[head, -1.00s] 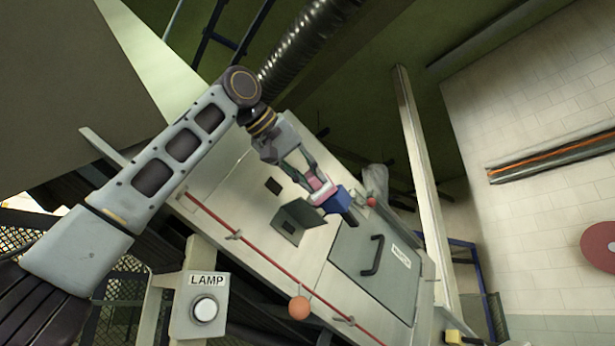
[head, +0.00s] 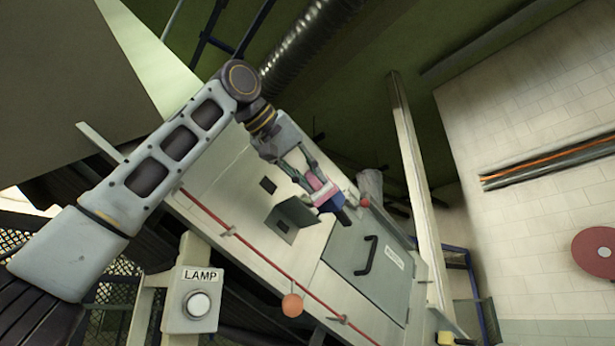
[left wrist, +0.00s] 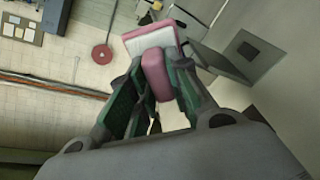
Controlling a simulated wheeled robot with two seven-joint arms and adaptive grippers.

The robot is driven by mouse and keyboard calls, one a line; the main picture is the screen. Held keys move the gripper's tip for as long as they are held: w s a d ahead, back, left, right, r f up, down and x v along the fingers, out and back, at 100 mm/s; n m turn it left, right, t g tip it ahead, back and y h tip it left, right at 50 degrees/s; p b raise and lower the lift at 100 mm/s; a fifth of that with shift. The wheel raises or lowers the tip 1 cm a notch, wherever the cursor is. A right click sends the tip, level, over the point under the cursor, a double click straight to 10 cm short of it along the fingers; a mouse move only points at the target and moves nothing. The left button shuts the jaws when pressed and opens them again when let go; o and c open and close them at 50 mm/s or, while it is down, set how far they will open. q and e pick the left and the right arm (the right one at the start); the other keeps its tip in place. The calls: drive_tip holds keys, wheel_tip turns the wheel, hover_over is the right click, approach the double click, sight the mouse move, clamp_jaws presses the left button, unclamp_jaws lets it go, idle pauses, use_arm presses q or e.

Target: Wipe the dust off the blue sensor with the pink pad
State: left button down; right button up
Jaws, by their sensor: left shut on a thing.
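My left gripper (head: 310,173) is shut on the pink pad (head: 323,189), which has a pale face. The pad also shows between the green-lined fingers in the left wrist view (left wrist: 154,76). The blue sensor (head: 333,203) sticks out from the pale machine, just beyond the pad. The pad overlaps part of the sensor in the head view, at or very near its upper side; I cannot tell whether they touch. No dust can be made out at this size. The sensor is hidden in the left wrist view. My right gripper is not in view.
A raised grey flap (head: 296,212) stands close left of the sensor. A grey door with a black handle (head: 367,255) lies to the lower right. A red rail (head: 255,258) with an orange ball (head: 292,305) runs along the front. A lamp box (head: 192,300) stands at lower left.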

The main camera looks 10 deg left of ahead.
use_arm(q)
drive_tip(key=shift+s+d+f+b, duration=0.6)
drive_tip(key=shift+s+d, duration=0.05)
drive_tip(key=shift+s, duration=0.05)
drive_tip(key=shift+w+r+p, duration=0.1)
drive_tip(key=shift+r+p, duration=0.05)
drive_tip(key=shift+p, duration=0.15)
idle(0.4)
drive_tip(key=shift+w+a+r, duration=0.15)
drive_tip(key=shift+w+a+r+p, duration=0.45)
drive_tip(key=shift+w+a+p, duration=0.25)
drive_tip(key=shift+p, duration=0.3)
drive_tip(key=shift+w, duration=0.1)
drive_tip(key=shift+w+a+r+p, duration=0.6)
drive_tip(key=shift+w+a+r, duration=0.05)
drive_tip(key=shift+w+a, duration=0.2)
